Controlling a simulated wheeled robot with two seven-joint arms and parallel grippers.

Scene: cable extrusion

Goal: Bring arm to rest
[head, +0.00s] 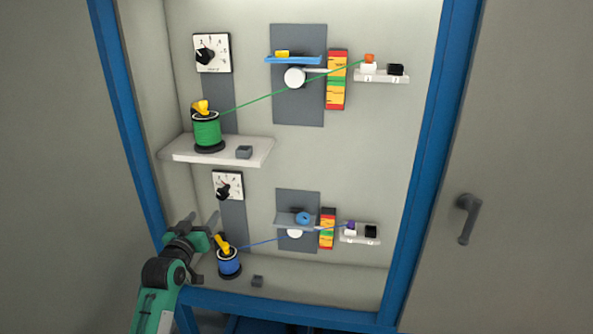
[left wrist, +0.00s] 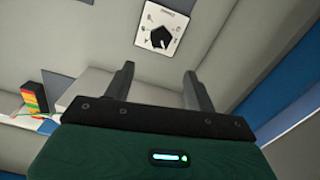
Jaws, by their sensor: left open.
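My left gripper (head: 200,226) is at the lower left of the cabinet in the head view, just left of and above the blue cable spool (head: 229,262). Its two fingers stand apart with nothing between them, as the left wrist view (left wrist: 157,88) also shows. A white dial plate with a black knob (head: 228,186) is above and to the right of the gripper. In the left wrist view a dial (left wrist: 161,30) shows beyond the fingers. My right gripper is not in view.
A green spool (head: 206,131) stands on the upper shelf (head: 180,150), its cable running right to an orange-topped block (head: 369,58). Blue posts (head: 440,130) frame the cabinet. A closed door with a handle (head: 466,215) is at the right. Coloured gauges (head: 337,80) sit mid-panel.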

